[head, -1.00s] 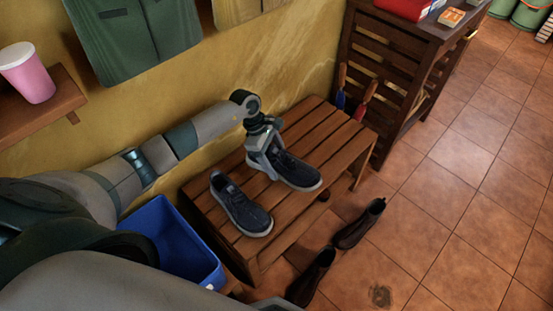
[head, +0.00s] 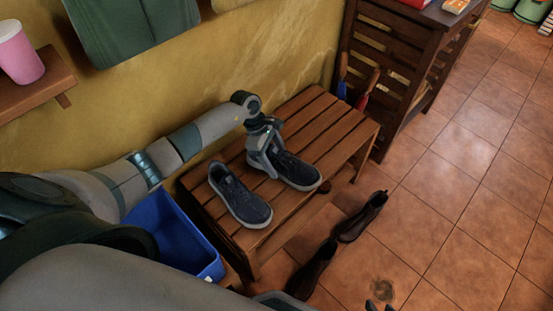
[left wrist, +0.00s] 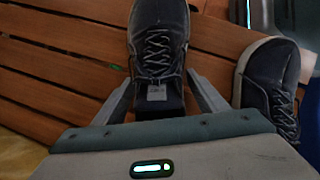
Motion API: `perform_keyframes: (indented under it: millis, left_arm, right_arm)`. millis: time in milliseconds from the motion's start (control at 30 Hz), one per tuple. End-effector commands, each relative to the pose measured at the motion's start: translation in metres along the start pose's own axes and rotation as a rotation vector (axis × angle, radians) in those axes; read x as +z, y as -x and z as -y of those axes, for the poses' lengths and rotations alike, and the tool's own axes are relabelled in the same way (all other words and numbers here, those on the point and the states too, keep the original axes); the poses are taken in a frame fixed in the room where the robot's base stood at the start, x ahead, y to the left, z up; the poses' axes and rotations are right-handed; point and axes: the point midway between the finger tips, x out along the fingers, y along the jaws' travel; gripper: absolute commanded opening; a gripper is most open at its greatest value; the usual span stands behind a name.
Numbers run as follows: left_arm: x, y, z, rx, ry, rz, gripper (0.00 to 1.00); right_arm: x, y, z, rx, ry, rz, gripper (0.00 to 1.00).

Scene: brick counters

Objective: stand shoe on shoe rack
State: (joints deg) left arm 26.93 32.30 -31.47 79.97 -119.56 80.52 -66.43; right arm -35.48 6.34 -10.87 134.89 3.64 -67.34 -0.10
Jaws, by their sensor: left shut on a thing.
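A dark blue shoe with a pale sole (head: 298,173) stands upright on the slatted wooden shoe rack (head: 312,108). My left gripper (head: 265,163) is shut on this shoe's heel end; in the left wrist view its fingers flank the laced shoe (left wrist: 158,40). The matching shoe (head: 238,196) stands beside it on the rack, to the left in the head view; it also shows at the right of the left wrist view (left wrist: 270,82).
Two dark brown boots (head: 362,217) lie on the tiled floor before the rack. A blue bin (head: 180,240) stands at the rack's left end. A dark wooden cabinet (head: 400,60) stands beyond its right end. A wall shelf (head: 40,85) holds a pink cup (head: 18,55). Floor at right is clear.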

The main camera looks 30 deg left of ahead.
Motion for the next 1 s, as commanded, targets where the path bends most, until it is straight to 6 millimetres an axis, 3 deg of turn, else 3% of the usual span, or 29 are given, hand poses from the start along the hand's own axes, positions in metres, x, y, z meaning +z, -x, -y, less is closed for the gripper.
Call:
perform_keyframes:
  millis: [800, 833, 900, 1000]
  left_arm:
    - [-0.004, -0.0093, -0.0006, 0.001, 0.0, 0.0, 0.38]
    - [-0.0035, -0.0083, -0.0006, 0.001, 0.0, 0.0, 0.73]
    - [-0.0034, -0.0083, -0.0005, 0.001, 0.0, 0.0, 0.88]
    - [-0.0034, -0.0084, -0.0004, 0.001, 0.0, 0.0, 0.88]
  right_arm:
    - [0.0058, -0.0088, -0.0008, 0.0, 0.0, 0.001, 0.31]
    - [0.0052, -0.0079, -0.0007, 0.0, 0.0, 0.001, 0.31]
    - [0.0051, -0.0078, -0.0008, 0.0, 0.0, 0.001, 0.31]
    - [0.0051, -0.0078, -0.0007, 0.0, 0.0, 0.001, 0.31]
